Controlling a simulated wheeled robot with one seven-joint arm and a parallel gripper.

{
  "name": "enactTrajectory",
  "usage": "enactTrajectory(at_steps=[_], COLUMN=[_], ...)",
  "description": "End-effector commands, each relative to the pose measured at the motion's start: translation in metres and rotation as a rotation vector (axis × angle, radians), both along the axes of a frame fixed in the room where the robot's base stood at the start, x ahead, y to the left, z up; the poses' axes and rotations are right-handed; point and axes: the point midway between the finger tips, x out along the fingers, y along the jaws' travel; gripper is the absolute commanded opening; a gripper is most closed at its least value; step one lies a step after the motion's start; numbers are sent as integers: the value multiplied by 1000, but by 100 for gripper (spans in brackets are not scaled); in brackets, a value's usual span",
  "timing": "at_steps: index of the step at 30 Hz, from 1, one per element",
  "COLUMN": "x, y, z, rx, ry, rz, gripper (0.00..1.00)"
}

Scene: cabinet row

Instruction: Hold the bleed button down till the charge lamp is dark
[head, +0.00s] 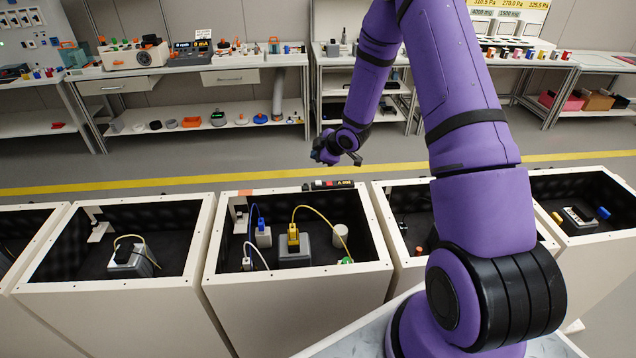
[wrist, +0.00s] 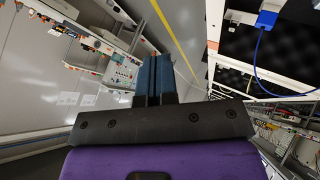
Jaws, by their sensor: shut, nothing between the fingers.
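My gripper (head: 354,159) hangs in the air behind the middle cabinet (head: 292,291), above its back rim, and touches nothing in view. In the wrist view its blue fingers (wrist: 153,76) are together with nothing between them. A dark strip (head: 328,185) with small red and white marks sits on that cabinet's back rim, just below my gripper. Inside the cabinet stand a grey box with a yellow plug (head: 293,235), a blue plug (head: 263,224) and a grey cylinder (head: 340,236). I cannot make out which part is the bleed button or the charge lamp.
Open cabinets stand on both sides; the left one (head: 112,309) holds a grey box with a cable. My own arm covers part of the right one (head: 397,225). Workbenches (head: 211,65) line the back wall. The floor behind the cabinets, with its yellow line (head: 140,183), is clear.

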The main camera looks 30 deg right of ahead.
Motion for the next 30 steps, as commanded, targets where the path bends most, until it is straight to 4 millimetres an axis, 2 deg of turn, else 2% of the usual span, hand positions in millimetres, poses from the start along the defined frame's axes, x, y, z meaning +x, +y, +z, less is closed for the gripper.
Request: enactTrajectory(at_steps=[9, 15, 21, 30], x=[0, 0, 0, 0], y=[0, 0, 0, 0], z=[-42, -62, -73, -75], rx=[1, 1, -1, -1], ry=[3, 2, 1, 0], rz=[-1, -1, -1, -1], gripper=[0, 0, 0, 0])
